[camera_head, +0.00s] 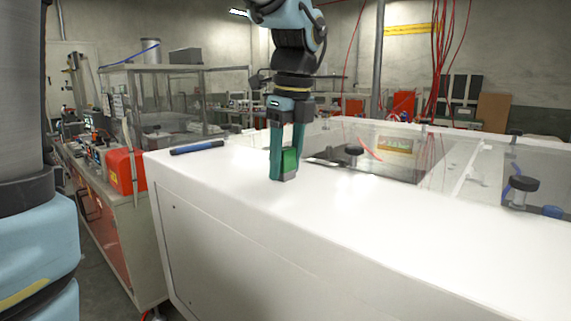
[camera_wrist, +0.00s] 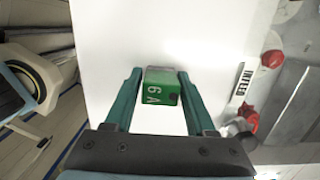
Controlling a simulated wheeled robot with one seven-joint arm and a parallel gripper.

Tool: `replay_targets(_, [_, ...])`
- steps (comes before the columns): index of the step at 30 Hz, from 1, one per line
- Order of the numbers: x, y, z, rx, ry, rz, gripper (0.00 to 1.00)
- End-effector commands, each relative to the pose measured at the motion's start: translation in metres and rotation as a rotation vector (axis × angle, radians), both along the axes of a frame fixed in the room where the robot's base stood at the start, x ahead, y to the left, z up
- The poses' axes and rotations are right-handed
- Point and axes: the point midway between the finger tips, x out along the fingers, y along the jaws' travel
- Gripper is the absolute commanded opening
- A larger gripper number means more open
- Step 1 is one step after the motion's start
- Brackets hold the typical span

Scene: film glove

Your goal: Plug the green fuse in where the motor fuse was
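The green fuse (camera_wrist: 161,92) is a small block marked "6 A", with a grey part at one end. In the head view the fuse (camera_head: 290,161) stands on the white machine top (camera_head: 240,195), near its left end. My gripper (camera_head: 287,165) points down with its two teal fingers on either side of the fuse. In the wrist view my gripper (camera_wrist: 160,76) shows thin gaps between fingers and fuse, so it looks open around it. I cannot make out a motor fuse or its socket in either view.
A blue pen-like tool (camera_head: 197,147) lies left of my gripper. Clear covers with black knobs (camera_head: 524,184) stand behind and right. The wrist view shows an "INFEED" label (camera_wrist: 240,84) and red parts (camera_wrist: 272,59). The white top's front right is clear.

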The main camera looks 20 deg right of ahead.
Motion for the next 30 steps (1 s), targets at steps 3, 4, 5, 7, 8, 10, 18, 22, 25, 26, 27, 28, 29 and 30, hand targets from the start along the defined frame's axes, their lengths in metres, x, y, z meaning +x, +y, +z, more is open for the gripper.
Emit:
replay_targets(3, [0.0, 0.0, 0.0, 0.0, 0.0, 0.0, 0.41])
replay_targets(4, [0.0, 0.0, 0.0, 0.0, 0.0, 0.0, 0.37])
replay_targets(5, [0.0, 0.0, 0.0, 0.0, 0.0, 0.0, 0.34])
replay_targets(7, [0.0, 0.0, 0.0, 0.0, 0.0, 0.0, 0.26])
replay_targets(8, [0.0, 0.0, 0.0, 0.0, 0.0, 0.0, 0.23])
replay_targets(10, [0.0, 0.0, 0.0, 0.0, 0.0, 0.0, 0.15])
replay_targets(18, [0.0, 0.0, 0.0, -0.001, 0.0, 0.0, 0.0])
replay_targets(22, [0.0, 0.0, 0.0, -0.001, 0.0, 0.0, 0.0])
replay_targets(25, [0.0, 0.0, 0.003, -0.001, -0.002, 0.0, 0.0])
replay_targets(26, [0.0, -0.001, 0.005, -0.002, -0.002, 0.0, 0.0])
replay_targets(27, [0.001, -0.001, 0.009, -0.003, -0.003, 0.001, 0.0])
replay_targets(28, [0.001, -0.001, 0.013, -0.003, -0.003, 0.001, 0.0])
replay_targets(29, [0.001, -0.001, 0.017, -0.004, -0.003, 0.0, 0.0])
replay_targets(30, [0.001, -0.001, 0.025, -0.005, -0.004, 0.001, 0.0])
